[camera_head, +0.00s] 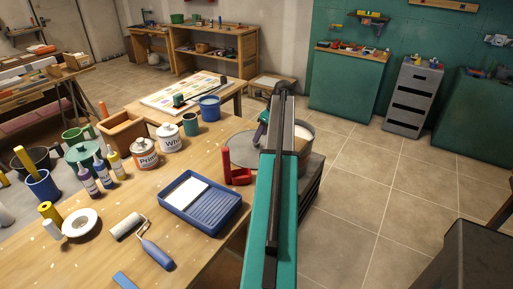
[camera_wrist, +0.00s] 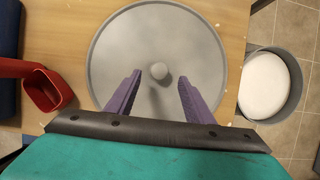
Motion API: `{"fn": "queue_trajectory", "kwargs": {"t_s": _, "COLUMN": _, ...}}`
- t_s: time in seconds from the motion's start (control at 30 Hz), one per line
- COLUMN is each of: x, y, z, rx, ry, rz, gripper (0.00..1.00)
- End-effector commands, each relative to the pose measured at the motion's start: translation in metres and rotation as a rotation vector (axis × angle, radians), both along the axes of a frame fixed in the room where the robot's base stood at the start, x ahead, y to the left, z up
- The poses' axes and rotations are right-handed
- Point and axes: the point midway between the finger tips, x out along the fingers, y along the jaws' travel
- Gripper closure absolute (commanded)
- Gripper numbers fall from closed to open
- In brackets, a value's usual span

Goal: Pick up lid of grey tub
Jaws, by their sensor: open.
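A round grey lid (camera_wrist: 115,55) with a small pale knob (camera_wrist: 159,70) lies flat on the wooden table, centred in the wrist view. In the head view the lid (camera_head: 228,152) is partly hidden by my arm. My gripper (camera_wrist: 160,80) is open above the lid, its purple fingers on the left and right of the knob and apart from it. The height of the fingertips above the lid is hard to tell. A grey tub (camera_wrist: 294,95) with white contents stands open to the right of the lid; it shows behind my arm in the head view (camera_head: 308,132).
A red angular object (camera_wrist: 40,90) stands on the table left of the lid. A blue paint tray (camera_head: 215,212), a white can (camera_head: 169,138) and a blue pot (camera_head: 210,108) are nearby. The table edge lies between lid and tub.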

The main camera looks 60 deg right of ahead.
Motion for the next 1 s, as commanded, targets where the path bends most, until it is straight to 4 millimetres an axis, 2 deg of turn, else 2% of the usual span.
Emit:
{"fn": "queue_trajectory", "kwargs": {"t_s": 0.4, "x": 0.017, "y": 0.002, "z": -0.034, "rx": 0.000, "ry": 0.000, "rz": 0.000, "gripper": 0.52}}
{"fn": "queue_trajectory", "kwargs": {"t_s": 1.0, "x": 0.018, "y": 0.002, "z": -0.036, "rx": 0.000, "ry": 0.000, "rz": 0.001, "gripper": 0.52}}
